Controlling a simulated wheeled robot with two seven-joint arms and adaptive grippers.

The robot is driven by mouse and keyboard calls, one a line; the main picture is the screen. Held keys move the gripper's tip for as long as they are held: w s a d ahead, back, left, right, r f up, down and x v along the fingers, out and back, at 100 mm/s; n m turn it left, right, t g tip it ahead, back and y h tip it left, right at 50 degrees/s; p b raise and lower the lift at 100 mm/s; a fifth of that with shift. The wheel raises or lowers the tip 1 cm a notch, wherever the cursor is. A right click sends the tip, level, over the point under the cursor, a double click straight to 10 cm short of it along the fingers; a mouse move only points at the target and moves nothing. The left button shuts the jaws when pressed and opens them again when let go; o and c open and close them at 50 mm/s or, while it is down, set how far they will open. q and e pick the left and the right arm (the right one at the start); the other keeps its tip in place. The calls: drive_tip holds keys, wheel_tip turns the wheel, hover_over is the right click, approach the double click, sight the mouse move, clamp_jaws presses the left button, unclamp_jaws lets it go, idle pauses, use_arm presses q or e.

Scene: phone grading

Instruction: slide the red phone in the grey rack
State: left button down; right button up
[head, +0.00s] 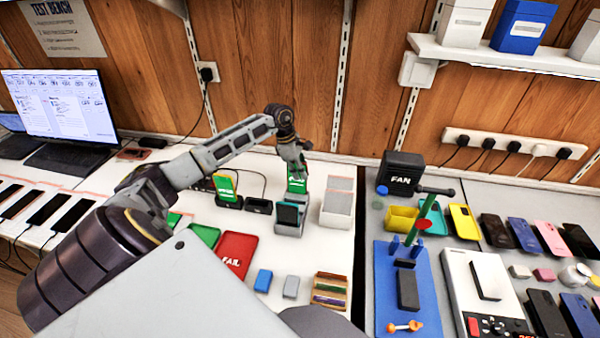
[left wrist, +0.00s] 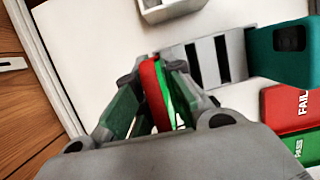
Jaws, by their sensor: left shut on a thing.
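My left gripper (head: 296,166) is shut on the red phone, whose lit green screen (head: 297,184) faces the head camera. In the left wrist view the fingers (left wrist: 150,105) pinch the phone (left wrist: 151,92), with its red back on one side and green screen on the other. The grey rack (head: 287,229) stands just below the phone in the head view. The rack (left wrist: 176,55) shows dark open slots in the left wrist view, and a teal phone (left wrist: 285,50) stands at its far end. I cannot tell whether the red phone's lower edge is inside a slot. My right gripper is not in view.
A grey-white open box (head: 337,208) stands right of the rack. Another green-screen phone (head: 224,187) stands in a dark holder to the left. A red FAIL tray (head: 237,252) and a green tray (head: 204,235) lie in front.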

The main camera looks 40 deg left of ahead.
use_arm(q)
drive_tip(key=shift+f+b, duration=0.5)
drive_tip(key=shift+f, duration=0.15)
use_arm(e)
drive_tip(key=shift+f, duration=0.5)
use_arm(q)
drive_tip(key=shift+f, duration=0.1)
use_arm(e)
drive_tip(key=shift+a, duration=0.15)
use_arm(q)
drive_tip(key=shift+f, duration=0.2)
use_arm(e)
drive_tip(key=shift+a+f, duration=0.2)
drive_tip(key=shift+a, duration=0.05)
use_arm(q)
drive_tip(key=shift+f+b, duration=0.2)
drive_tip(key=shift+b, duration=0.2)
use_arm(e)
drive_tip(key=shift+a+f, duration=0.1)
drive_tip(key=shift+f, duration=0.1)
use_arm(q)
drive_tip(key=shift+f, duration=0.3)
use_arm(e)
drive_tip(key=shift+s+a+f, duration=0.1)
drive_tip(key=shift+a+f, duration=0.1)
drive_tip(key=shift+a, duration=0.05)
